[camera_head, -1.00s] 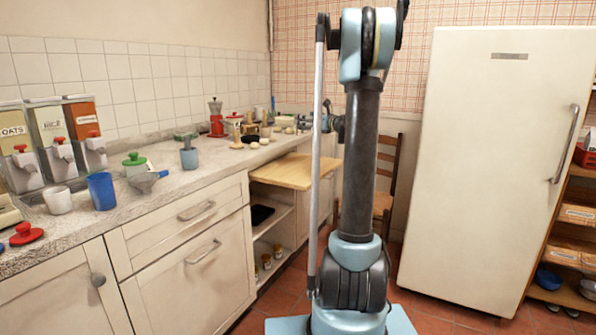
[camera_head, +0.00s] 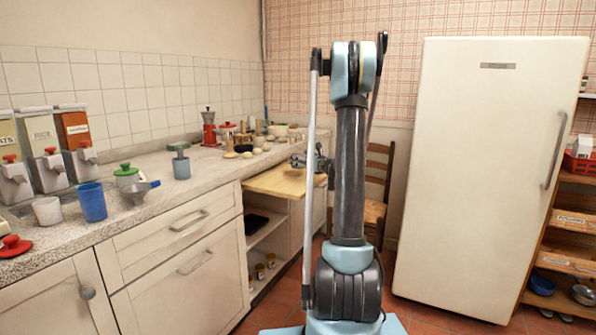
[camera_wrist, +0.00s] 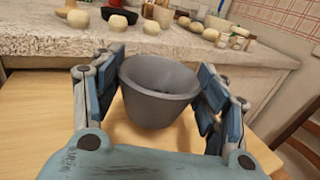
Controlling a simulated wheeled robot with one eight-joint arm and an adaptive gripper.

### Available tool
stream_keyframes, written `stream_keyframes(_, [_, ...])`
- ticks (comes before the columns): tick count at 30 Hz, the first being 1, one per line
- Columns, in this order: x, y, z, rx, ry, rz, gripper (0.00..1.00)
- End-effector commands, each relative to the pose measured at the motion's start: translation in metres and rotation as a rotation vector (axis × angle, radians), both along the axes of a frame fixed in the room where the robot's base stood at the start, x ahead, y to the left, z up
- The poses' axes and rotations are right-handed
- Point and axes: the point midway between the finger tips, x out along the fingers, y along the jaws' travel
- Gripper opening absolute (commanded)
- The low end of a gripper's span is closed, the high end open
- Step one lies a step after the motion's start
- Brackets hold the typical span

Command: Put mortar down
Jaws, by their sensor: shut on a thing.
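The mortar (camera_wrist: 158,105) is a grey, tapered cup, upright between the two blue fingers of my gripper (camera_wrist: 164,72) in the wrist view. The fingers are shut on its sides. Under it is a pale wooden pull-out board (camera_wrist: 40,120), which also shows below the worktop in the head view (camera_head: 276,182). I cannot tell whether the mortar's base touches the board. In the head view my gripper (camera_head: 312,162) is small, partly behind my arm, over the board's far right part; the mortar is not clear there.
The stone worktop (camera_wrist: 55,45) rises just beyond the board, with several round pale items (camera_wrist: 118,23) near its edge. A wooden chair (camera_head: 376,185) stands right of the board. A white fridge (camera_head: 490,180) is further right. The board's near part looks clear.

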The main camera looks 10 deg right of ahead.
Motion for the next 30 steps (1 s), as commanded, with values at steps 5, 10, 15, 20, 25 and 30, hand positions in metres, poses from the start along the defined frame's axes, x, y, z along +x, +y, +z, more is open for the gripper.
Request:
stream_keyframes(5, [0.0, 0.0, -0.014, 0.0, 0.0, 0.0, 0.24])
stream_keyframes(10, [0.0, 0.0, -0.034, 0.0, 0.0, 0.0, 0.24])
stream_keyframes(15, [0.0, 0.0, -0.042, 0.001, -0.001, 0.0, 0.24])
stream_keyframes(20, [0.0, 0.001, -0.042, 0.0, 0.0, 0.001, 0.24])
stream_keyframes(25, [0.0, 0.001, -0.044, 0.0, 0.0, 0.001, 0.24])
stream_keyframes(30, [0.0, 0.001, -0.044, 0.0, 0.0, 0.001, 0.87])
